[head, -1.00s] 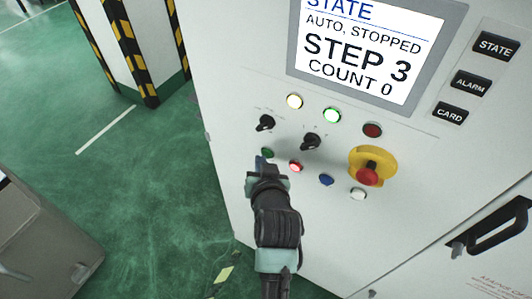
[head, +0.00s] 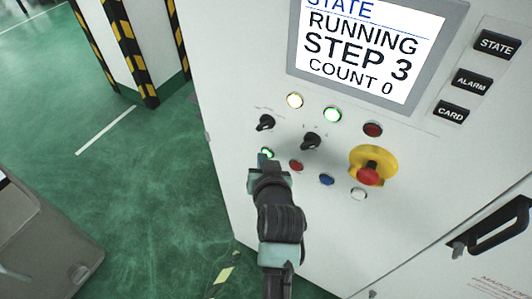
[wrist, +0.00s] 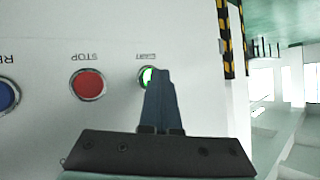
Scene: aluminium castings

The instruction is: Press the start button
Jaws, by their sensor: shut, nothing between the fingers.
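The start button (head: 266,152) is green and lit on the white control panel, at the left of the lower button row. In the wrist view the start button (wrist: 147,77) is partly covered by my fingers, under a label that appears upside down. My gripper (head: 263,160) is shut and empty, its fingertips at the button; I cannot tell whether they still touch it. The fingers also show in the wrist view (wrist: 160,75). The screen (head: 360,48) reads RUNNING, STEP 3, COUNT 0.
The red stop button (head: 296,166) sits just right of the start button, with a blue button (head: 327,180) and a white button (head: 358,194) beyond. Above are two black selector knobs (head: 311,141). A red emergency stop (head: 369,174) on a yellow base is at the right.

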